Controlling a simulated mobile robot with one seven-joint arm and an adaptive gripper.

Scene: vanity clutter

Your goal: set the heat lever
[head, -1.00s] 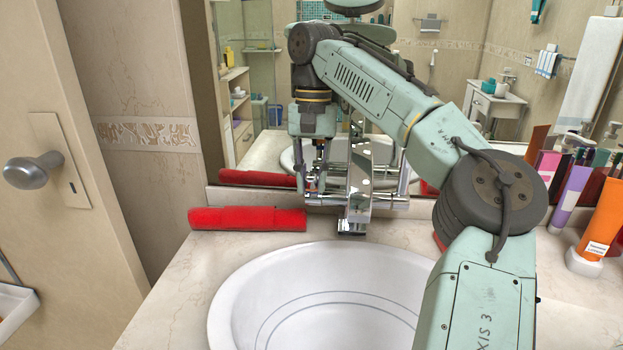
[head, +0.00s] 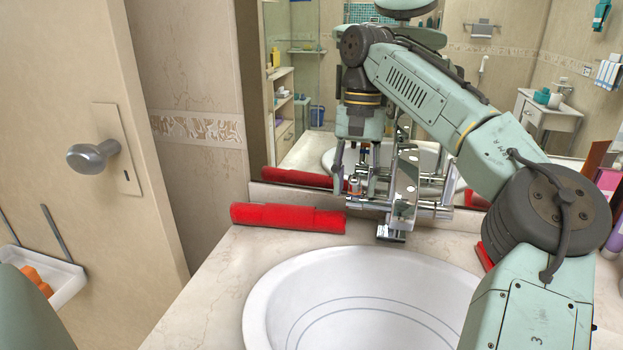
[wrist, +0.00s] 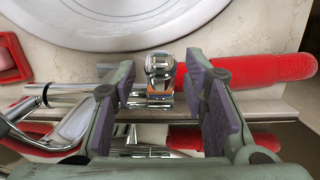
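A chrome faucet (head: 404,190) stands behind the basin, with a horizontal bar reaching to both sides. At the bar's left end is a small chrome lever or knob (head: 355,190). In the wrist view this rounded chrome knob (wrist: 160,62) shows just beyond the gap between my finger pads. My gripper (head: 355,178) points down over this left end. In the wrist view my gripper (wrist: 165,98) is open, with purple pads apart on both sides of the chrome fitting. I cannot tell whether a pad touches it.
A red rolled towel (head: 288,217) lies on the counter left of the faucet, close to my gripper. The white basin (head: 262,310) is in front. A mirror (head: 310,150) stands behind. A door (head: 80,190) is at the left.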

